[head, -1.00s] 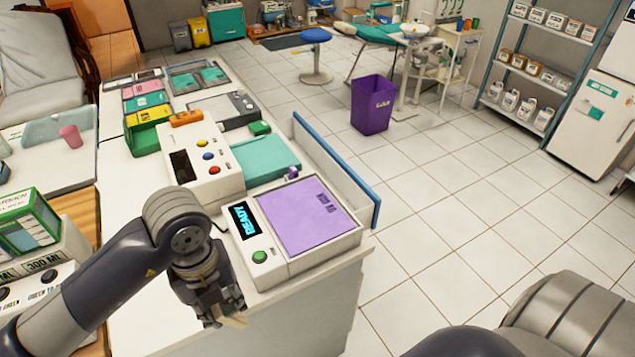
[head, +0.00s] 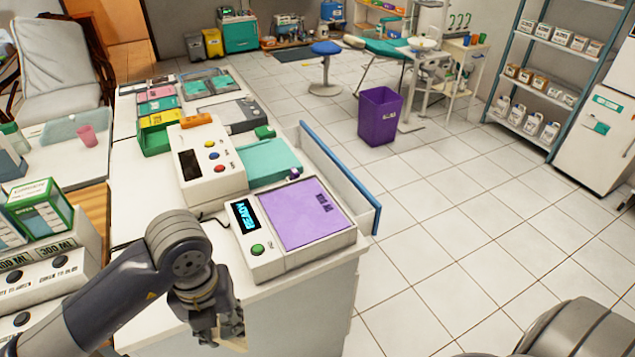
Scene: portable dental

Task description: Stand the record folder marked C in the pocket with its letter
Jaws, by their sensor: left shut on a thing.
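My left gripper (head: 224,325) is at the lower middle, close in front of the near end of the white counter. It points down and is shut on a small pale beige thing (head: 236,341). Most of that thing is hidden by the fingers or too small to tell, and I see no letter on it. No folder marked C can be made out. A row of pink, yellow and green holders (head: 158,122) stands far back on the counter; no letters are readable there. My right gripper is not in view.
A device with a purple top and READY screen (head: 294,224) sits on the counter's near end. Behind it are a white button box (head: 205,160) and a teal tray (head: 266,162). Boxes (head: 40,207) stand at left. A purple bin (head: 379,117) stands on open tiled floor.

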